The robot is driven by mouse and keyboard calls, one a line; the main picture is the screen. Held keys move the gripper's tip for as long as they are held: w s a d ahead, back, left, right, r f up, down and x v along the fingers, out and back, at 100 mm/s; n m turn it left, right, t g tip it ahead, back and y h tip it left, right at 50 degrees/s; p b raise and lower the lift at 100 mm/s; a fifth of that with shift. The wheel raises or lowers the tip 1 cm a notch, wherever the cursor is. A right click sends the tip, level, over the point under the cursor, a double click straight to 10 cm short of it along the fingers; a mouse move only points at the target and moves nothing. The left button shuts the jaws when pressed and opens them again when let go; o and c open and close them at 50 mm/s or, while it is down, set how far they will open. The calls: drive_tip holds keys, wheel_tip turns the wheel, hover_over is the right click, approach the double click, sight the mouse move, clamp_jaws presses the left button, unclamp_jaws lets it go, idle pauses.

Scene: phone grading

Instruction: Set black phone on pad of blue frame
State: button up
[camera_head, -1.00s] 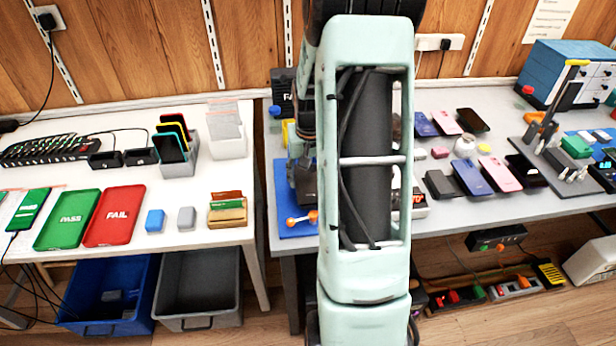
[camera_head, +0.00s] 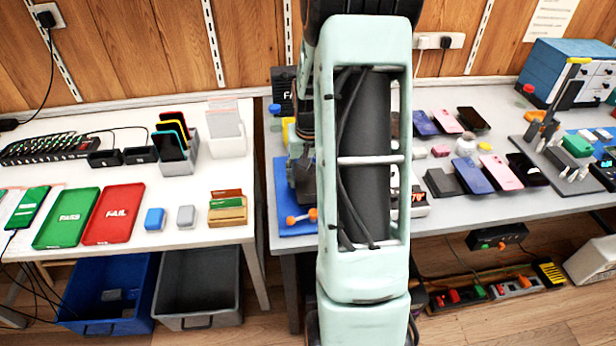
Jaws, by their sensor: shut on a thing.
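The blue frame (camera_head: 283,222) lies on the grey table's left end, with an orange-knobbed clamp at its front. My gripper (camera_head: 303,182) is over the blue frame, mostly hidden behind my pale green arm link. It is shut on a dark thing, apparently the black phone, of which only a small part shows under the fingers. I cannot tell whether the phone touches the pad. The pad is hidden.
Several phones, including a blue one (camera_head: 473,176) and a pink one (camera_head: 501,172), lie on the right of the grey table. The white table (camera_head: 130,240) at left holds a green tray (camera_head: 66,218) and a red tray (camera_head: 113,214). A gap separates the tables.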

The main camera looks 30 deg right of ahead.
drive_tip(key=o, duration=1.7)
drive_tip(key=shift+o, duration=0.2)
drive_tip(key=shift+r+p, duration=0.55)
drive_tip(key=shift+r, duration=0.25)
wheel_tip(320, 180, up, 7)
drive_tip(key=p, duration=0.4)
drive_tip(key=shift+f+p, duration=0.15)
drive_tip(key=shift+p, duration=0.15)
